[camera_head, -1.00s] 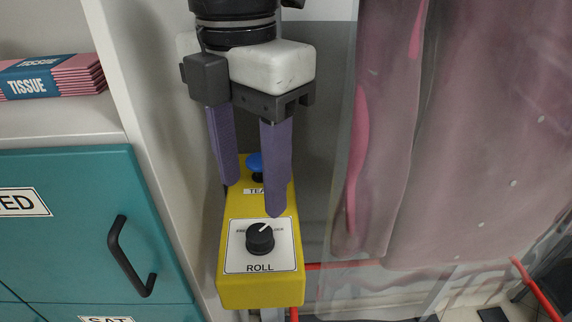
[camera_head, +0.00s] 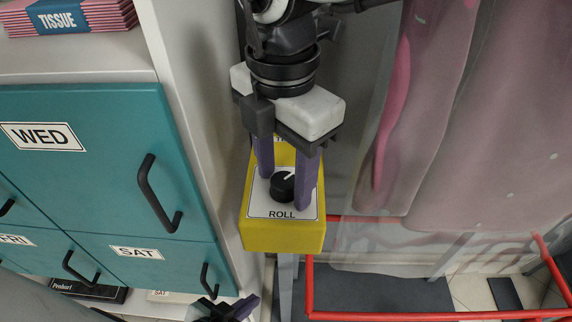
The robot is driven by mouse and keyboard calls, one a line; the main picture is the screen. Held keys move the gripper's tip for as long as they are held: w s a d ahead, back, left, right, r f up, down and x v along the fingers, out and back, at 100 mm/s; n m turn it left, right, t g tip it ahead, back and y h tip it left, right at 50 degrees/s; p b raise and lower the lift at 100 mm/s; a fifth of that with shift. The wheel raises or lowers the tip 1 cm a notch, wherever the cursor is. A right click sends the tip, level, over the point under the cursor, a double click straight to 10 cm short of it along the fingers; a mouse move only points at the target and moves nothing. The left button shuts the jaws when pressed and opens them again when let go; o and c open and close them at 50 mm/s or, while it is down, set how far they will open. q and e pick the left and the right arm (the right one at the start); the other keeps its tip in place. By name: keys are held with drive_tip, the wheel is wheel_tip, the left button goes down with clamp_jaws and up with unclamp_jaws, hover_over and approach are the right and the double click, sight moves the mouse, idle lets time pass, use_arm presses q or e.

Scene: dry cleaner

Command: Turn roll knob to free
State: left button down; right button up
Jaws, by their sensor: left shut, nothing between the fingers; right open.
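The black roll knob (camera_head: 283,186) sits on a white plate marked ROLL on the yellow control box (camera_head: 284,237). Its white pointer line slants up to the right; the small position labels beside it are too covered or small to read. My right gripper (camera_head: 285,190) comes down from above, open, with one purple finger on each side of the knob. I cannot tell whether the fingers touch it. The box's upper part and blue button are hidden behind the gripper. My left gripper (camera_head: 240,306) is low at the bottom edge, shut and empty, away from the box.
Teal drawers (camera_head: 100,190) with black handles stand at the left, below a shelf with pink tissue packs (camera_head: 68,18). Pink garments in clear plastic (camera_head: 450,150) hang close on the right. A red rail frame (camera_head: 420,315) runs low at the right.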

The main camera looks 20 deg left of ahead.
drive_tip(key=c, duration=1)
drive_tip(key=shift+c, duration=0.2)
